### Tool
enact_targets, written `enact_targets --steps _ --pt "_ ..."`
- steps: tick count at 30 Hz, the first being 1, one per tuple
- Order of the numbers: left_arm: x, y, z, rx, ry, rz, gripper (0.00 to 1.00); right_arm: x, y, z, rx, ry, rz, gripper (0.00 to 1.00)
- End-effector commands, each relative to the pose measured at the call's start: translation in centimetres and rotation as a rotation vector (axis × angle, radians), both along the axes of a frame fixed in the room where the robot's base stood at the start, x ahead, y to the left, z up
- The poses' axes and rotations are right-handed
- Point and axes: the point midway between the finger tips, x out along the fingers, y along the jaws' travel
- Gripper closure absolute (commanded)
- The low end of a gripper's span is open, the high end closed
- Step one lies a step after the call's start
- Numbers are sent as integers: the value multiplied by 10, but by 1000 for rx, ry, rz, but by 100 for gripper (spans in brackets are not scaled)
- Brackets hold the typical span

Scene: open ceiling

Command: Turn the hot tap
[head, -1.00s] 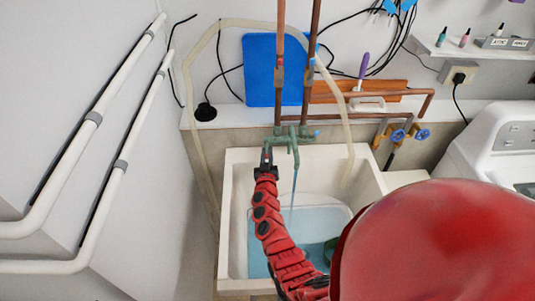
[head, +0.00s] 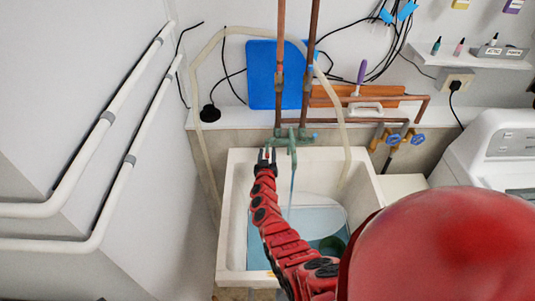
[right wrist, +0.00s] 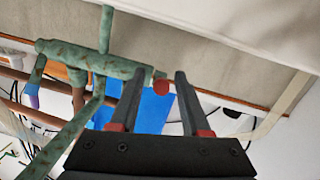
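The greenish tap (head: 292,140) sits on copper pipes at the back of the white sink, with a thin stream below its spout. A blue knob (head: 315,136) is on its right end. In the right wrist view the tap body (right wrist: 90,60) runs across the upper left, and its red hot knob (right wrist: 161,87) lies between my right gripper's fingertips (right wrist: 158,80). The fingers are apart, with gaps visible beside the knob. In the head view my right gripper (head: 267,156) is at the tap's left end. My left gripper is not in view.
The white sink (head: 232,215) holds bluish water and a green round thing (head: 332,245). A pale hose (head: 205,160) arches around the tap. Blue valves (head: 419,139) are to the right, and a white machine (head: 500,140) stands beyond them. White wall pipes (head: 105,180) are at left.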

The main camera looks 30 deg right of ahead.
Motion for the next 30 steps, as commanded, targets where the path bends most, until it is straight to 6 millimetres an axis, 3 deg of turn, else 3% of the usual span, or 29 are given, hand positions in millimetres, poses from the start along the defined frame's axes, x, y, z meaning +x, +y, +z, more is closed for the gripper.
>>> enact_targets --steps 8,13,21,30 --pt "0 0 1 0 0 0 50 -1 1 1 0 -1 0 53" --pt "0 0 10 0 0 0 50 -11 9 4 2 -1 2 53" --pt "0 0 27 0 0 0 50 -51 34 10 4 -2 -5 53" --pt "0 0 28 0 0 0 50 -97 68 11 6 2 -3 53"
